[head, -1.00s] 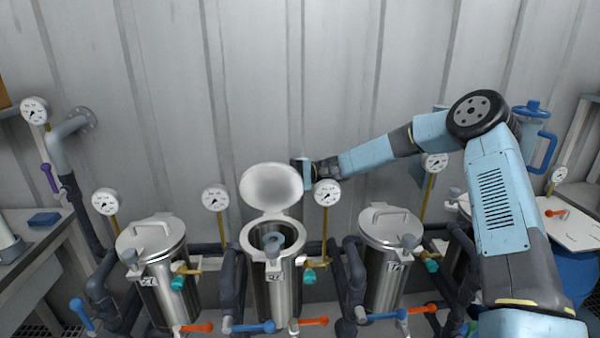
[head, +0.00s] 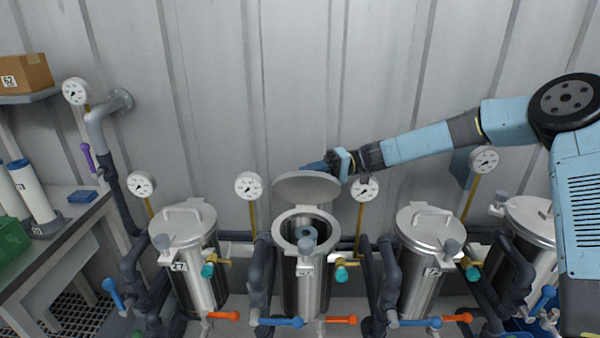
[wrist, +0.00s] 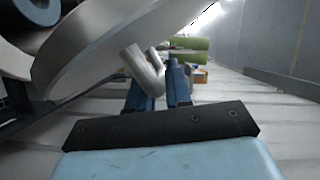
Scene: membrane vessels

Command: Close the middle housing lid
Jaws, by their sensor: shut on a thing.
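The middle housing (head: 304,275) is a steel vessel with an open round mouth, and part of a grey-blue cylinder shows inside. Its lid (head: 307,187) stands raised above the back rim, tilted partly forward over the mouth. My gripper (head: 320,166) reaches in from the right, behind the lid. In the wrist view the lid (wrist: 115,45) fills the upper left, and its bent silver handle (wrist: 146,70) lies at the blue fingers of my gripper (wrist: 161,86), which are shut on it. The handle is hidden behind the lid in the head view.
Closed housings stand to the left (head: 190,237) and right (head: 424,235), with another (head: 525,220) further right. Gauges (head: 249,186) on thin brass stems rise beside the vessels. Orange and blue valve levers (head: 282,322) sit low in front.

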